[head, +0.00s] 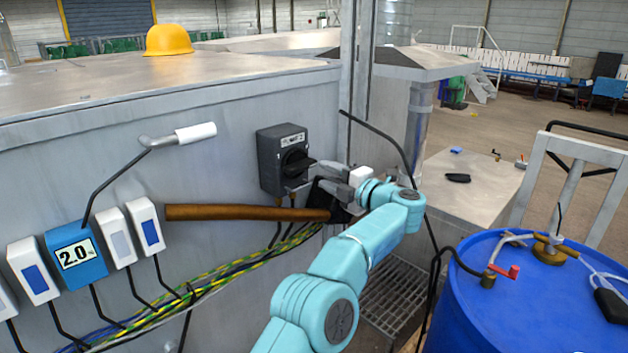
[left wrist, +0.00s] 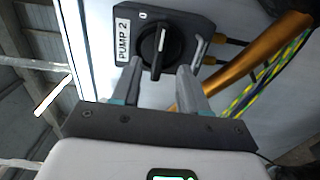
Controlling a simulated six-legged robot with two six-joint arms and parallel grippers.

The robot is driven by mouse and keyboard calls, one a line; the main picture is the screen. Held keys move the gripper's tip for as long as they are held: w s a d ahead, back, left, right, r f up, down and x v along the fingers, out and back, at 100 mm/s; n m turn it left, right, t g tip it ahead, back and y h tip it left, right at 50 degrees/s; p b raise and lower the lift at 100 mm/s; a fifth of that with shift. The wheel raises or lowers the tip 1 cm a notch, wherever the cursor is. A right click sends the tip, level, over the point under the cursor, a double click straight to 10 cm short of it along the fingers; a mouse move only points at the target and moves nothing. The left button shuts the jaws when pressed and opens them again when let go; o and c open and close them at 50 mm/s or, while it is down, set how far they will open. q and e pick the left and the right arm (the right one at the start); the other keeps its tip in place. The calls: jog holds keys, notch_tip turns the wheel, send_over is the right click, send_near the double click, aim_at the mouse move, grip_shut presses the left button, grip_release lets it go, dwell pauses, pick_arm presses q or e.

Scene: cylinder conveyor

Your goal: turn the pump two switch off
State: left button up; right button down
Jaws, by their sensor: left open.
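The pump two switch (head: 268,160) is a dark grey box on the side wall of the metal cabinet, with a black rotary knob (head: 293,161). In the left wrist view, the switch plate (left wrist: 186,22) carries a white "PUMP 2" label and a small "0" mark, and its knob (left wrist: 156,52) has a white pointer line. My left gripper (head: 303,175) is open in front of the switch. In the left wrist view its fingers (left wrist: 158,84) lie to either side of the knob's near end; whether they touch it cannot be told. My right gripper is not in view.
A brown pipe (head: 245,213) and bundled yellow-green cables (head: 215,270) run below the switch. A bent handle with a white grip (head: 195,133) sticks out to the left. A blue barrel (head: 530,300) stands at the lower right. A yellow helmet (head: 168,39) lies on the cabinet top.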

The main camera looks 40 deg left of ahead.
pick_arm(q)
jog(key=d+b, duration=0.2)
jog(key=d, duration=0.7)
jog(key=shift+s+d, duration=0.3)
jog(key=shift+s, duration=0.1)
jog(key=w+a+f+m+t, duration=0.1)
jog(key=a+f+m+t, duration=0.2)
jog(key=f, duration=0.4)
jog(key=w+a+f+m, duration=0.1)
jog(key=a+f+m, duration=0.2)
jog(key=f+m, duration=0.25)
jog(key=s+d+f+m+t+h, duration=0.1)
jog(key=d+f+m+t+h, duration=0.5)
jog(key=f, duration=0.6)
jog(key=s+d+f+m+t+h, duration=0.15)
jog(key=d+f+m+h, duration=0.25)
jog(key=f+m, duration=0.6)
jog(key=s+d+f+m+g+h, duration=0.4)
jog(key=s+d+f+h, duration=0.3)
jog(key=s+d+f, duration=0.55)
jog(key=s+d+f+m+g+h, duration=0.2)
jog(key=s+d+g, duration=0.1)
jog(key=s, duration=0.8)
jog(key=s+d+f+m+g+h, duration=0.2)
jog(key=s+d+g+h, duration=0.1)
jog(key=s, duration=0.7)
jog(key=shift+s+d+g, duration=0.4)
jog(key=shift+d+g, duration=0.4)
jog(key=shift+g, duration=0.05)
